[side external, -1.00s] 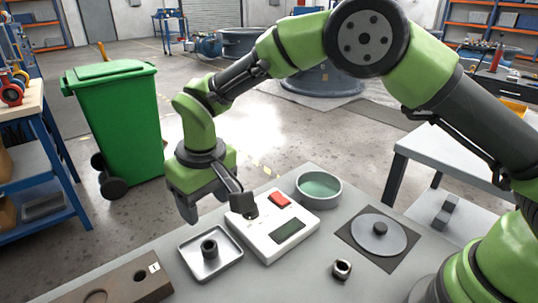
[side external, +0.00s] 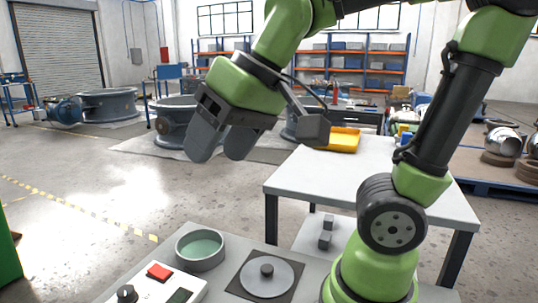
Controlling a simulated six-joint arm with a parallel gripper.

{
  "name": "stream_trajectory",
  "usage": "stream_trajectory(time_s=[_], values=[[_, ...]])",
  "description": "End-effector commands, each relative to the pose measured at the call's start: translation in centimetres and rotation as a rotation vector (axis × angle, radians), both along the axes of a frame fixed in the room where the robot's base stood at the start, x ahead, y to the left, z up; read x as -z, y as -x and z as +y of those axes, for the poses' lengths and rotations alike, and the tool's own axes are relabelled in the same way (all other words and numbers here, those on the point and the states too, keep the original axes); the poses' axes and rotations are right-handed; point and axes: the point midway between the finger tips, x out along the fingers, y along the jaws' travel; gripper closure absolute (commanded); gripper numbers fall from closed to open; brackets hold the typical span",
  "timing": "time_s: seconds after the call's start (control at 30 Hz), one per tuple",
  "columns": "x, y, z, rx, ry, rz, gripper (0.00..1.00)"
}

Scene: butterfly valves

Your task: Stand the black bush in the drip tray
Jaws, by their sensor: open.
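My gripper (side external: 221,150) is high above the table, left of centre. It is open, with its two grey fingers apart, pointing down, and nothing between them. The black bush and the drip tray are not in view now; the part of the table where they stood lies below the picture's edge. In the earlier side view, a dark bush stands upright in the square metal tray.
A white box (side external: 150,290) with a red button and black knob is at the bottom edge. Beside it stand a round green-lined dish (side external: 200,250) and a grey disc (side external: 267,279) on a dark mat. A white side table (side external: 345,185) stands behind.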

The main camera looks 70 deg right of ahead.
Motion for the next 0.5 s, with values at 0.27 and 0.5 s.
stream_trajectory(time_s=[0.27,0.5], values=[[1.2,5.5,-1.4,0.095,-0.045,-0.098,0.4],[1.5,6.0,-1.5,0.104,-0.05,-0.104,0.4]])
